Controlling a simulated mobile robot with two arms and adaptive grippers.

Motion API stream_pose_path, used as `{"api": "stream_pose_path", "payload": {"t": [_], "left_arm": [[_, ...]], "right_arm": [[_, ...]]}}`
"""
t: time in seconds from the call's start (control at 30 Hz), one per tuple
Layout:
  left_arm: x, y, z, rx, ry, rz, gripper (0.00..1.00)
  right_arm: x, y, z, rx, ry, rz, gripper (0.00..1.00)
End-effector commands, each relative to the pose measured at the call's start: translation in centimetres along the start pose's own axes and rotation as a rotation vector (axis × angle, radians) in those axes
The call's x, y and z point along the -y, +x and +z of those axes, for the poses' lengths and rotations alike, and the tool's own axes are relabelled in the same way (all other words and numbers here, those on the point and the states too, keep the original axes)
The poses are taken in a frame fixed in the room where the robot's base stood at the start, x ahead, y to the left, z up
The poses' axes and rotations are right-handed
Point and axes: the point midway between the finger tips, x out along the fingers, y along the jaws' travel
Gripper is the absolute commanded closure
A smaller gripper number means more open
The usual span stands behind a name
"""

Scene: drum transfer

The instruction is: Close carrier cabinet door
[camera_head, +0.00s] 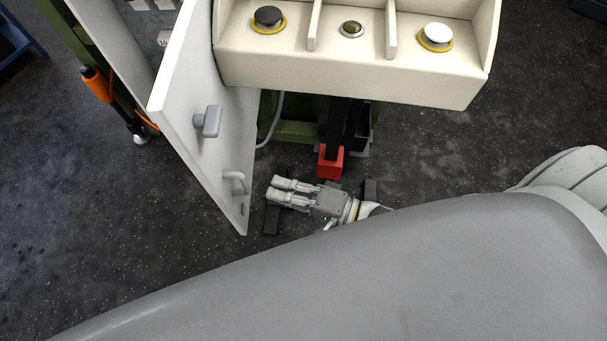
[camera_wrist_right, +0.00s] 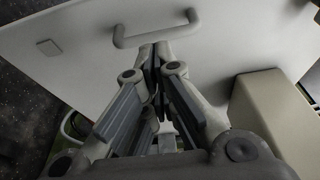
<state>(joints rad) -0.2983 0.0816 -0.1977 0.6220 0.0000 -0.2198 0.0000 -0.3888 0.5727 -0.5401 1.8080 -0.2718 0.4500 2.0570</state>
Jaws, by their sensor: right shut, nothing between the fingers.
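The carrier cabinet door (camera_head: 184,105) is a pale grey panel that stands open at the left of the head view. It has a grey latch knob (camera_head: 208,121) and a lower U-shaped handle (camera_head: 236,180). My right gripper (camera_head: 271,189) is shut and empty, just right of the door's lower part, with its fingers pointing left. In the right wrist view, the door (camera_wrist_right: 85,50) fills the background. The gripper's fingertips (camera_wrist_right: 156,52) appear just below the handle (camera_wrist_right: 157,29); I cannot tell whether they touch the door. My left gripper is not in view.
A beige control box (camera_head: 350,75) with several buttons stands above my right gripper. A red block (camera_head: 329,164) on a dark bar is close behind the gripper. An orange-handled tool (camera_head: 98,84) is left of the door. Dark floor is clear at lower left.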

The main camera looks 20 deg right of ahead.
Motion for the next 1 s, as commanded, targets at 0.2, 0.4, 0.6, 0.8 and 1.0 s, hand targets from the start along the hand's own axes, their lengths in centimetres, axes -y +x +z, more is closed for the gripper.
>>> {"api": "stream_pose_path", "payload": {"t": [0.2, 0.4, 0.6, 0.8, 1.0], "left_arm": [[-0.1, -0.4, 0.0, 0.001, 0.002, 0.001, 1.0], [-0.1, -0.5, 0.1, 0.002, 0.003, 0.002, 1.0], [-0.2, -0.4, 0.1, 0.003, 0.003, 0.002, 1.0], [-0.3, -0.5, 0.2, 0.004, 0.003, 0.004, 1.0], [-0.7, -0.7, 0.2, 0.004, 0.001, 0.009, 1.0]], "right_arm": [[0.1, 3.3, 0.0, -0.001, -0.001, -0.001, 1.0], [0.0, 4.3, 0.0, 0.0, 0.0, 0.001, 1.0], [-0.1, 4.4, 0.0, 0.0, 0.0, 0.001, 1.0], [0.0, 4.4, 0.0, -0.001, 0.0, 0.001, 1.0], [0.1, 4.7, 0.0, -0.016, 0.001, 0.0, 1.0]]}}
